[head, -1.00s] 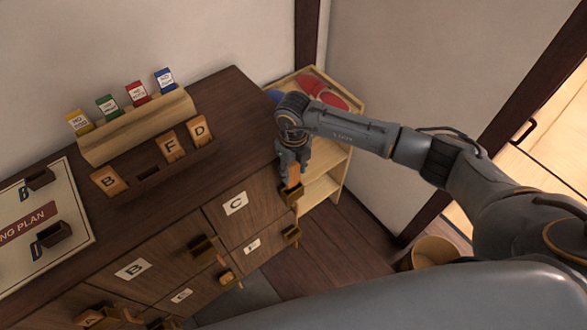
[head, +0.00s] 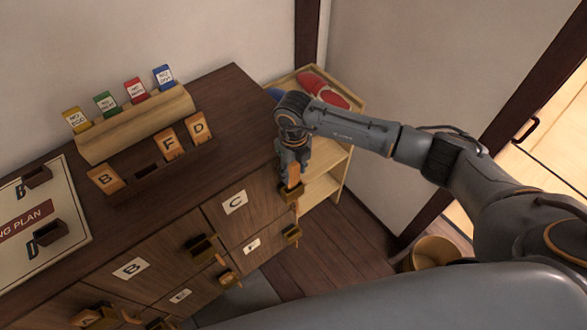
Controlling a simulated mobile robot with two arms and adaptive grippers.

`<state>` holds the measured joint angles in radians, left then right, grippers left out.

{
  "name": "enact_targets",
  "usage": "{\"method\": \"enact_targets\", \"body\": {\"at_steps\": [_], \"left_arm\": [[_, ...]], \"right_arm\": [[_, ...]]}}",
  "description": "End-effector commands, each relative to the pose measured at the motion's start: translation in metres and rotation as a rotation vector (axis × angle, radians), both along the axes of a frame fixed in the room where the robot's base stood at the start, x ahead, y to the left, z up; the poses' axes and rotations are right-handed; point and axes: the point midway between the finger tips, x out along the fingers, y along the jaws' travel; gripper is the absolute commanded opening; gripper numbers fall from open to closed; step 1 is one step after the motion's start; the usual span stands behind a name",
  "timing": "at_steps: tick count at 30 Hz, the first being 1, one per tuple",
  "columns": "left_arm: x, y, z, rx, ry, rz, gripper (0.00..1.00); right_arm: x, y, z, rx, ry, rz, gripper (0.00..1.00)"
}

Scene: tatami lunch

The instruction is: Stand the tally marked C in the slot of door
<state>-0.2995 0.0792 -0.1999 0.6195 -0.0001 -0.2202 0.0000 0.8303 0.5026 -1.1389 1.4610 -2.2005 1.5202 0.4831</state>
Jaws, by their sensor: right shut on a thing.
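My right gripper (head: 294,165) is shut on an orange-brown wooden tally (head: 293,175) at the right end of the cabinet. The tally hangs upright, its lower end at the small brown slot holder (head: 290,195) on the door marked C (head: 235,202). I cannot tell whether that end is inside the holder or just above it. The letter on the tally does not show. My left gripper is not in view.
A tally rack (head: 134,189) on the cabinet top holds tallies B, F and D, with one empty slot. A wooden block (head: 130,134) with coloured cards stands behind. Other doors carry similar holders. A shelf (head: 325,175) stands close right; a round bin (head: 436,252) is on the floor.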

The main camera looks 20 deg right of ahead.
Motion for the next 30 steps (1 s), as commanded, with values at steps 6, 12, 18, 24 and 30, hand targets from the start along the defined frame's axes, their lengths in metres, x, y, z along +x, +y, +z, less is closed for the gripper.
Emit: {"method": "enact_targets", "body": {"at_steps": [6,12,18,24,30], "left_arm": [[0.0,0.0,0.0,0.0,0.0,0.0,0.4],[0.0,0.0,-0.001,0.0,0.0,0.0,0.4],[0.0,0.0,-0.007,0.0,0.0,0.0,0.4],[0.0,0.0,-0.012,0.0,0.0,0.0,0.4],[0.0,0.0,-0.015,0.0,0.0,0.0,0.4]], "right_arm": [[0.0,0.0,0.001,0.0,0.0,0.0,0.11],[0.0,0.0,-0.001,0.0,0.0,0.0,0.11],[0.0,0.0,-0.007,0.0,0.0,0.0,0.11],[0.0,0.0,-0.013,0.0,0.0,0.0,0.11],[0.0,0.0,-0.016,0.0,0.0,0.0,0.11]]}}
